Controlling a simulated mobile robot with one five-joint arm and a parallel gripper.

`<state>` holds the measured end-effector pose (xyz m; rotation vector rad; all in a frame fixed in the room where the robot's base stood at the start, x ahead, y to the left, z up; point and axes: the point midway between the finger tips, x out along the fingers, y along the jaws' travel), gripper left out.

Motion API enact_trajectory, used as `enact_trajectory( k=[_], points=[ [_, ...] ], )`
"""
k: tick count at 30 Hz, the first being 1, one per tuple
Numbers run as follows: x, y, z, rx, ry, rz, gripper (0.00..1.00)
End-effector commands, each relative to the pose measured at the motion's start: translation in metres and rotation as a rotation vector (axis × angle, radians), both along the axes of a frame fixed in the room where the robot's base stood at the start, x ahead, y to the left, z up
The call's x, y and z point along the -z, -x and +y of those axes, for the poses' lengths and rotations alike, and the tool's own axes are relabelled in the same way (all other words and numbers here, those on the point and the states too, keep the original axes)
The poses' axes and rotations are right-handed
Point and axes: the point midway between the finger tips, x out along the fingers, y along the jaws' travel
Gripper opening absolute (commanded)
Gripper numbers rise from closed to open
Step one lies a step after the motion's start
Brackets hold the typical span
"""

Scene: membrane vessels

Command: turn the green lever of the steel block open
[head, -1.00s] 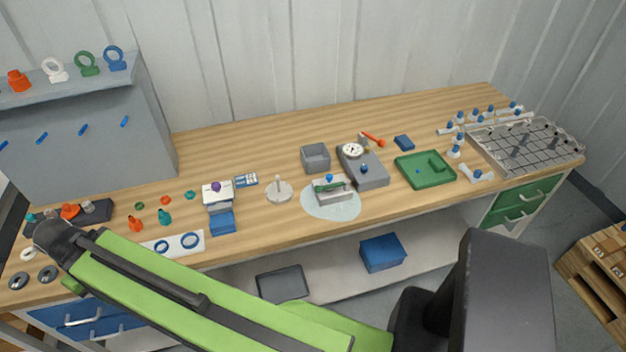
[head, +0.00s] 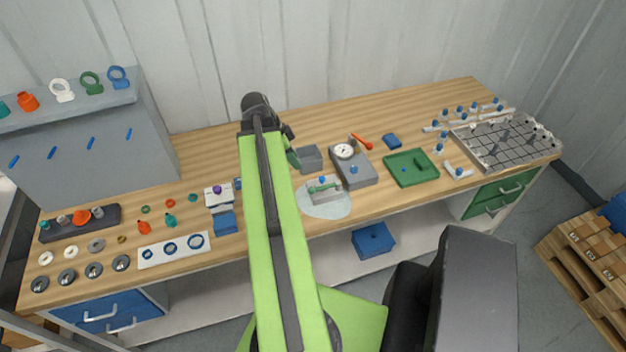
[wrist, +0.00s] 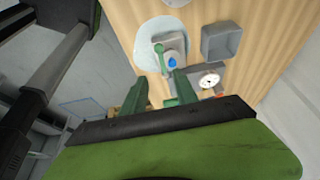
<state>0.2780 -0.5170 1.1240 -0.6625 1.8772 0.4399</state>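The steel block (head: 333,194) stands on a pale blue round mat (head: 330,209) near the middle of the bench. Its green lever (head: 318,189) lies across its front, and a blue knob (head: 322,180) sits on top. In the wrist view the block (wrist: 175,43) is near the top, with the green lever (wrist: 160,56) and the blue knob (wrist: 172,62) showing. My gripper (wrist: 161,77) is open and empty; its two green fingers are apart, below the block in that picture and not touching it. In the head view my arm mostly hides the gripper.
A grey open box (head: 311,158) stands just behind the block. A gauge block (head: 360,170) with a white dial is close on its right, and a green tray (head: 411,168) is farther right. A blue stand (head: 225,222) is to the left.

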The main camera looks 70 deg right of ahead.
Motion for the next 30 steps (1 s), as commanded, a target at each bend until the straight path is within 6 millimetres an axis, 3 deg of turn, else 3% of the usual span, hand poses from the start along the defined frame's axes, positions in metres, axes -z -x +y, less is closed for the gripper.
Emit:
enact_trajectory(
  k=[5, 21, 30],
  points=[
    [0.014, 0.002, -0.002, -0.002, -0.001, 0.000, 0.35],
    [0.123, 0.034, -0.029, -0.005, -0.001, 0.000, 0.35],
    [0.160, 0.047, -0.040, -0.007, -0.002, 0.000, 0.35]
  ],
)
